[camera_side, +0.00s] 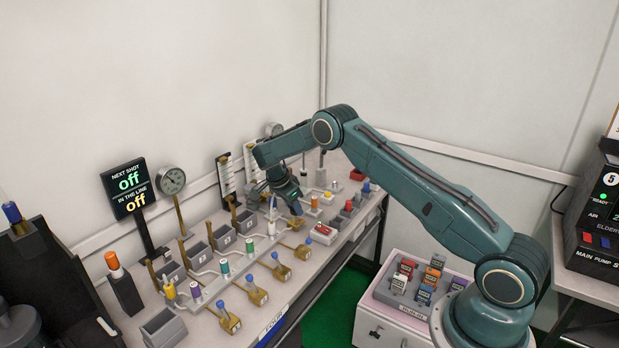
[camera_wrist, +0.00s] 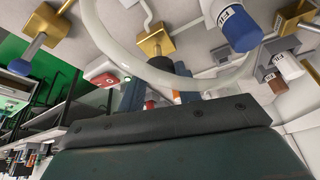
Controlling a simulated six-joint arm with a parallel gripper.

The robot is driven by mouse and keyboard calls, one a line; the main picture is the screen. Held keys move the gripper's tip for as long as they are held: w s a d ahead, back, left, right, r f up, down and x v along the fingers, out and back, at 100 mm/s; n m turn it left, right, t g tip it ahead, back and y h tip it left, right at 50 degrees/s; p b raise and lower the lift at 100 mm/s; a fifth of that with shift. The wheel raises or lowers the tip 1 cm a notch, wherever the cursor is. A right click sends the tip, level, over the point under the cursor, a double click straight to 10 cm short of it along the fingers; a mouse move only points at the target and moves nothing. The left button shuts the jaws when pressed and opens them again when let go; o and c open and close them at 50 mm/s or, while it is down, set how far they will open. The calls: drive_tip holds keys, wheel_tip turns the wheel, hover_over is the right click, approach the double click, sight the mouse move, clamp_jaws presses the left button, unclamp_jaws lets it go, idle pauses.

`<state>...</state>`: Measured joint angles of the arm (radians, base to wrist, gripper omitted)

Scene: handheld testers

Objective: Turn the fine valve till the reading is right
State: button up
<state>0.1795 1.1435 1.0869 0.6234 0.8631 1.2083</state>
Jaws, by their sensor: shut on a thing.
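My gripper (camera_side: 291,200) is low over the far part of the bench, at a brass valve (camera_side: 297,223) in the front row. In the wrist view the brass valve body (camera_wrist: 155,42) lies just beyond my fingertips (camera_wrist: 160,84), and its dark stem runs in between them. My gripper is shut on this valve's handle, which the fingers mostly hide. I cannot read a label that tells which valve is the fine one. The display (camera_side: 128,190) shows "NEXT SHOT off" and "IN THE LINE off". A round gauge (camera_side: 172,181) stands beside it; its needle is too small to read.
Several brass valves with blue handles (camera_side: 281,271) line the bench front. Blue-, green- and white-capped bottles (camera_side: 224,267) stand behind them, joined by pale tubing (camera_wrist: 200,80). A red-topped box with a button (camera_side: 323,231) sits close right of my gripper. Grey bins (camera_side: 198,254) stand behind.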

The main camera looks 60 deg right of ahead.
drive_tip(key=o, duration=1)
drive_tip(key=shift+c, duration=0.2)
drive_tip(key=shift+r, duration=0.1)
drive_tip(key=v, duration=1.3)
drive_tip(key=shift+r, duration=0.3)
drive_tip(key=shift+a, duration=0.1)
